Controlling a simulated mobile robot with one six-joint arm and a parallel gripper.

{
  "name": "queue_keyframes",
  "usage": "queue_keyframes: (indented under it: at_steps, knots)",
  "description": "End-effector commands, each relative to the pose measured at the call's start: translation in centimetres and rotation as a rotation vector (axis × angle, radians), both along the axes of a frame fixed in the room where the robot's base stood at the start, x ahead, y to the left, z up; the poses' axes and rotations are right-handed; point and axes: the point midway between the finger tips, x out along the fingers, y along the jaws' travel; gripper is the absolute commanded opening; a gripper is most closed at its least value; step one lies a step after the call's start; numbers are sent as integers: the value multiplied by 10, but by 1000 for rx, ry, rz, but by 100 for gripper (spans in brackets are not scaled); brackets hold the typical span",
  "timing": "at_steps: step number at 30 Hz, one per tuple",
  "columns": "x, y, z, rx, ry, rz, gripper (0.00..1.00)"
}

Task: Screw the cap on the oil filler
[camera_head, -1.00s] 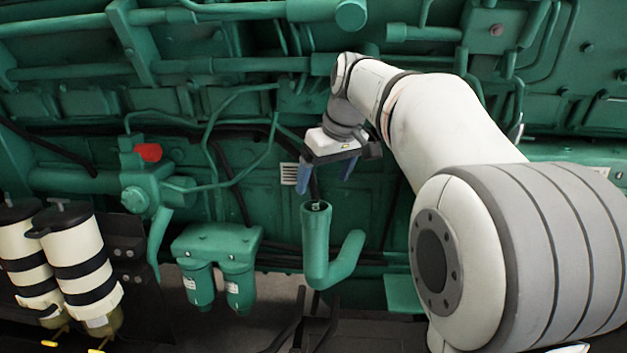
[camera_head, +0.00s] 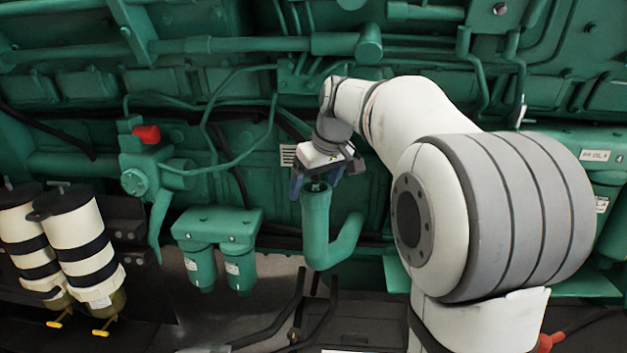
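The oil filler (camera_head: 316,225) is a green upright pipe with a bend at its foot, rising to the right. A small dark cap (camera_head: 317,187) with a pale mark shows at its top. I cannot tell whether it is seated on the thread. My gripper (camera_head: 317,184) is right above and around the filler's mouth, tilted. Its blue fingers look spread, one left of the mouth and one to the right and behind. I cannot see whether they touch the cap.
Green engine pipes run behind and above my gripper. A valve with a red knob (camera_head: 147,134) and twin green filters (camera_head: 218,262) stand to the left. Two cream canisters (camera_head: 77,240) are farther left. Dark hoses (camera_head: 300,315) lie below the filler.

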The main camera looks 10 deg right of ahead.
Motion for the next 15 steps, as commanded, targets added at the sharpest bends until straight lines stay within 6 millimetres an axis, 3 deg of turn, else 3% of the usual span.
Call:
queue_keyframes:
  at_steps: [15]
  knots:
    - [0,-1,0,0,0,-1,43]
